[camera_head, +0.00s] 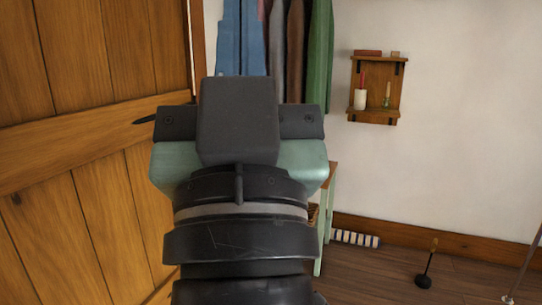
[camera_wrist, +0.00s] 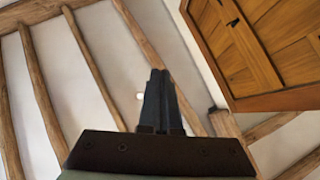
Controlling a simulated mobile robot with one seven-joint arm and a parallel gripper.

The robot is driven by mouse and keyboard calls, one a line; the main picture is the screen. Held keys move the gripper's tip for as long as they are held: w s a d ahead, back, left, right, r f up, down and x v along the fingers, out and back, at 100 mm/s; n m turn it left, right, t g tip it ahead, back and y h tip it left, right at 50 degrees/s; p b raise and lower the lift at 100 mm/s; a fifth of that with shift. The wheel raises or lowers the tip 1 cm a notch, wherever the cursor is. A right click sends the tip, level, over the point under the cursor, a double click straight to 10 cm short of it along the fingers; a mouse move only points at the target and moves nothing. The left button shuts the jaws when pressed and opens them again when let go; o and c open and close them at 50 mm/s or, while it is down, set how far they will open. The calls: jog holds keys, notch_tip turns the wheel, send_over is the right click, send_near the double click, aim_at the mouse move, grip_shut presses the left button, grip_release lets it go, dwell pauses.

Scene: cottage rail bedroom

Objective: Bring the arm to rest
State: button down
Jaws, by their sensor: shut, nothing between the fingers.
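My gripper shows in the wrist view (camera_wrist: 160,85), its two dark fingers together and nothing between them. Behind the fingers are the white ceiling and its wooden beams. In the head view my arm's end stands large in the middle of the picture, in front of the wall and the hanging clothes. The wrist housing hides the fingertips there. The arm appears raised, with nothing held.
A wooden door (camera_head: 95,120) fills the left and also shows in the wrist view (camera_wrist: 270,50). Clothes (camera_head: 318,50) hang behind my arm. A small wall shelf (camera_head: 377,92) holds a candle. A green table (camera_head: 328,215) is partly hidden. A dark stand (camera_head: 425,275) is on the floor.

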jog(key=s+d+r+m+h, duration=0.1)
jog(key=s+d+r+h, duration=0.1)
jog(key=s+d+h, duration=0.15)
notch_tip(320, 180, up, 25)
jog(key=w+p, duration=0.1)
jog(key=p, duration=2.5)
jog(key=shift+w+a+f+y, duration=0.15)
jog(key=shift+a+f+y, duration=0.1)
jog(key=shift+y, duration=0.1)
